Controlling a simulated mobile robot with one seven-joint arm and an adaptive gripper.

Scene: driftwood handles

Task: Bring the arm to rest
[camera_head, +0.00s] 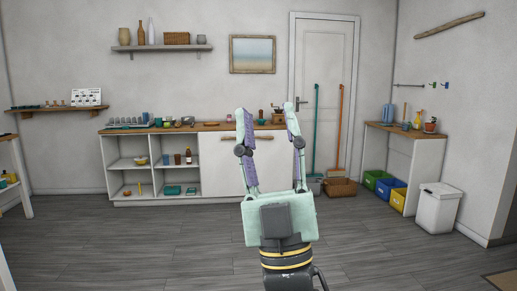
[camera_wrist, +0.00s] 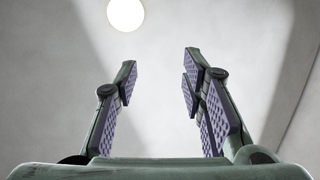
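My gripper (camera_head: 265,120) stands upright in the middle of the head view, its pale green fingers with purple pads pointing up. The fingers are apart with nothing between them. In the wrist view my gripper (camera_wrist: 160,75) also shows open and empty, with a pale ceiling and a round bright lamp (camera_wrist: 126,14) beyond the fingers. My gripper touches nothing that I can see. It hides part of the cabinet (camera_head: 220,168) front and counter behind it.
The cabinet with open shelves and a wooden top stands at the back wall. A door (camera_head: 323,60), a brown basket (camera_head: 340,187), coloured bins (camera_head: 378,180), a side table (camera_head: 420,133) and a white bin (camera_head: 438,210) are to the right. The grey floor (camera_head: 130,245) in front is clear.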

